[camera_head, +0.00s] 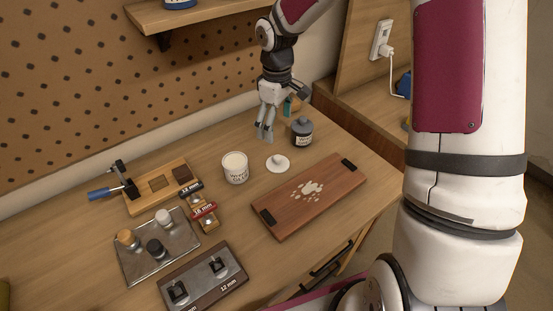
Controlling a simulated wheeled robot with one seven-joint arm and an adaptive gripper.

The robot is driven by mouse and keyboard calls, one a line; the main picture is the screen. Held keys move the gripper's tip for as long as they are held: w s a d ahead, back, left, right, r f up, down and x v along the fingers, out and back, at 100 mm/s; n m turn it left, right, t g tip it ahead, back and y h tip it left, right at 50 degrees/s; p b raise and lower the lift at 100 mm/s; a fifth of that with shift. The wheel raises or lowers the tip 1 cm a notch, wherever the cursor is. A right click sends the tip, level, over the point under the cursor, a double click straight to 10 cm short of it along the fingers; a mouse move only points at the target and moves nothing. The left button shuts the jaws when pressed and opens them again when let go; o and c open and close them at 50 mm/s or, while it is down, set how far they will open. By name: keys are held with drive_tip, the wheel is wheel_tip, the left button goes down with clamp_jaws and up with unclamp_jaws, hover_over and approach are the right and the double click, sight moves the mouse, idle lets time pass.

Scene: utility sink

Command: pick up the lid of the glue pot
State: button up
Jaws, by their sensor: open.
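The white glue pot (235,170), with dark lettering on its side, stands open on the workbench, showing pale contents at the top. Its round white lid (278,165), with a small knob on top, lies on the bench just right of the pot. My gripper (265,135) is open and empty, pointing down behind the lid in the picture. Its fingertips are apart from the lid; their exact height above the bench is hard to tell.
A dark grey lidded jar (302,131) stands right of my gripper. A reddish-brown board (293,209) with pale spots lies in front of the lid. A metal tray (135,262), a wooden jig (153,203) and a dark block (228,260) are at left. The pegboard (90,80) rises behind.

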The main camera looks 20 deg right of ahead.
sight(278, 157)
drive_tip(key=f, duration=0.6)
drive_tip(key=f+p, duration=0.1)
drive_tip(key=f, duration=0.6)
drive_tip(key=shift+s+d+f, duration=0.15)
drive_tip(key=shift+s, duration=0.05)
clamp_jaws()
